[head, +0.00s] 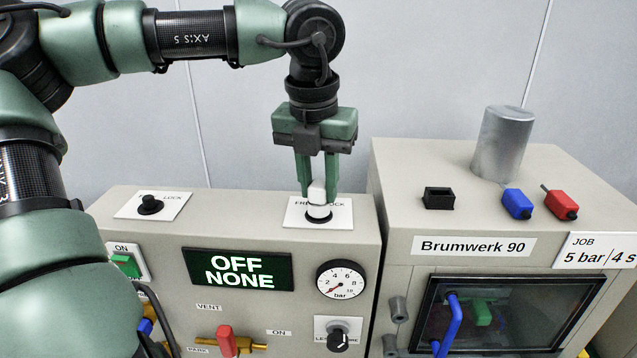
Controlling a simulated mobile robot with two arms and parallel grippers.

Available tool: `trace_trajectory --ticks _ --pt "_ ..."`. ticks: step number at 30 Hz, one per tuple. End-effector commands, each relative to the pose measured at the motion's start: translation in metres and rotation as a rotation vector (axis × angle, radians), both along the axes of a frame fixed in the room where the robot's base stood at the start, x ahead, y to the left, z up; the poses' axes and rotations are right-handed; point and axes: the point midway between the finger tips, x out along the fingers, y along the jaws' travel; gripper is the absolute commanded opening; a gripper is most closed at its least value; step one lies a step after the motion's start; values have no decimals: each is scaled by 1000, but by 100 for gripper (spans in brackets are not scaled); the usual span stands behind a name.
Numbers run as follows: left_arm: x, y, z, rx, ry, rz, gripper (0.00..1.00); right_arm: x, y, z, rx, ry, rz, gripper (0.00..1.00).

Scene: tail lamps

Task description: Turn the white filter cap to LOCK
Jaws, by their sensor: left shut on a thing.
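The white filter cap (318,207) stands on top of the left machine, on a white label plate (292,215) with partly hidden lettering that ends in "OCK". A black ring shows at its foot. My left gripper (318,185) points straight down from above, and its green fingers are shut on the white cap. The fingers and the cap cover the middle of the label, so I cannot tell which mark the cap points to. My right gripper is not in view.
A black knob (150,204) on its own plate is at the left of the same top. The display (238,269) reads "OFF NONE", and the gauge (341,281) is beside it. The taller Brumwerk 90 machine (420,165) stands close on the right, with a grey cylinder (503,143) and blue (517,204) and red (562,205) parts on top.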

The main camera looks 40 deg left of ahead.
Motion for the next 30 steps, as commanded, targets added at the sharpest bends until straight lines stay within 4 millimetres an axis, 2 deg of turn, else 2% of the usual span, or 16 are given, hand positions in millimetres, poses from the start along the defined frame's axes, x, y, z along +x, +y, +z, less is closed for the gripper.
trace_trajectory --ticks 9,17,24,25,27,30 --pt "-3 0 -6 -3 16 -37 0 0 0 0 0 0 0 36" --pt "-3 -1 -7 -4 18 -287 0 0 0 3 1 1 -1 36" --pt "-4 -1 -9 -4 21 -312 0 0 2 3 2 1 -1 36" --pt "-4 -1 -9 -4 21 -312 35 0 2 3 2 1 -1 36" --pt "-4 -1 -9 -3 21 -311 52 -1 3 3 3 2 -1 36" --pt "-3 0 -8 -3 20 -310 52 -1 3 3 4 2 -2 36"
